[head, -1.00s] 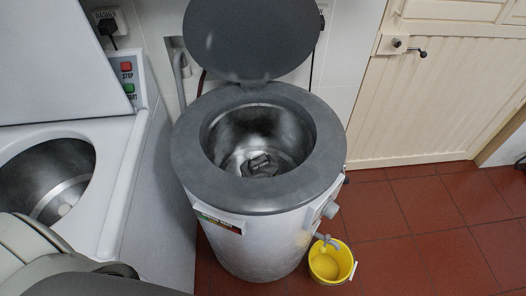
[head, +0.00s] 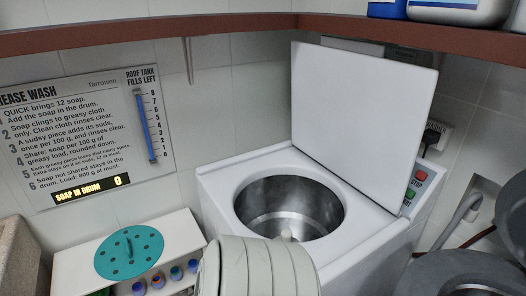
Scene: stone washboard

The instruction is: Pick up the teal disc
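The teal disc (head: 128,253) lies flat on top of a low white cabinet at the lower left of the head view. It is round, with a ring of dark holes and an upright handle in the middle. A pale grey ribbed part of my own arm (head: 258,268) shows at the bottom centre, to the right of the disc and in front of the washer. Neither gripper's fingers show in the head view.
The white washer (head: 225,193) stands open right of the cabinet (head: 190,228), its lid (head: 362,105) raised. Several small coloured pots (head: 157,281) sit below the disc. A sign (head: 85,135) hangs behind; a red-brown shelf (head: 220,32) runs overhead. A stone edge (head: 18,255) stands at far left.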

